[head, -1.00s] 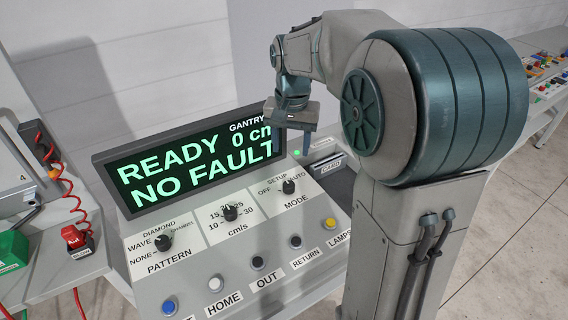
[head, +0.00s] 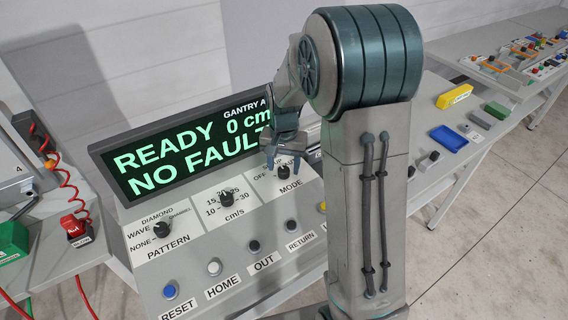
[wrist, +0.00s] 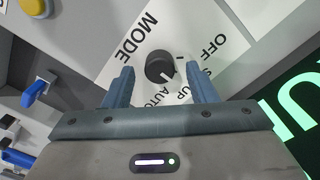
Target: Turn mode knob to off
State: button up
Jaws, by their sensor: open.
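The mode knob (head: 284,171) is a black round knob on a white plate on the sloped console, marked OFF, SETUP and AUTO. It also shows in the wrist view (wrist: 159,66), where its white pointer faces roughly SETUP, away from OFF. My gripper (head: 281,153) is just above the knob and hides part of the SETUP label. In the wrist view my gripper (wrist: 158,75) is open, with one finger on each side of the knob in the picture. The knob appears just beyond the fingertips; no contact shows. One finger partly covers the SETUP label.
The display (head: 190,150) reads READY, 0 cm, NO FAULT and stands close behind my gripper. The speed knob (head: 226,198) and pattern knob (head: 161,229) lie to the left. Several push buttons, including blue RESET (head: 170,292), line the front.

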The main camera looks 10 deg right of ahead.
jog(key=shift+f, duration=0.35)
jog(key=c, duration=1)
jog(key=shift+n, duration=0.3)
jog(key=n+b, duration=0.1)
jog(key=n, duration=0.3)
jog(key=shift+b, duration=0.35)
jog(key=n, duration=0.4)
jog(key=shift+r+b, duration=0.1)
jog(key=shift+b, duration=0.25)
jog(key=shift+n, duration=0.3)
